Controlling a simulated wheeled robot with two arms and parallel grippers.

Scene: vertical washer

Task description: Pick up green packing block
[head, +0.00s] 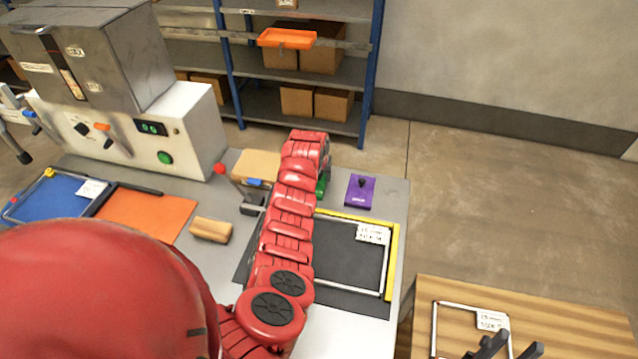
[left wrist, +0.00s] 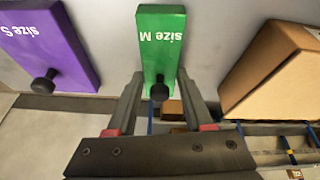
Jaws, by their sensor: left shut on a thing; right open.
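The green packing block (left wrist: 162,35), marked "size M" with a dark knob, is between the two fingers of my left gripper (left wrist: 160,78) in the left wrist view. The gripper is shut on it. In the head view only a sliver of the green block (head: 322,185) shows beside the end of my red left arm, which hides the rest and most of the gripper. I cannot tell whether the block touches the table. My right gripper (head: 506,346) is open and empty at the bottom right of the head view, over the wooden table.
A purple block (head: 360,192) with a knob stands right of the green one. A cardboard box (head: 256,166) is to its left. A black framed mat (head: 350,250), an orange mat (head: 148,212) and a tan block (head: 211,229) lie nearer. The washer machine (head: 130,125) stands at left.

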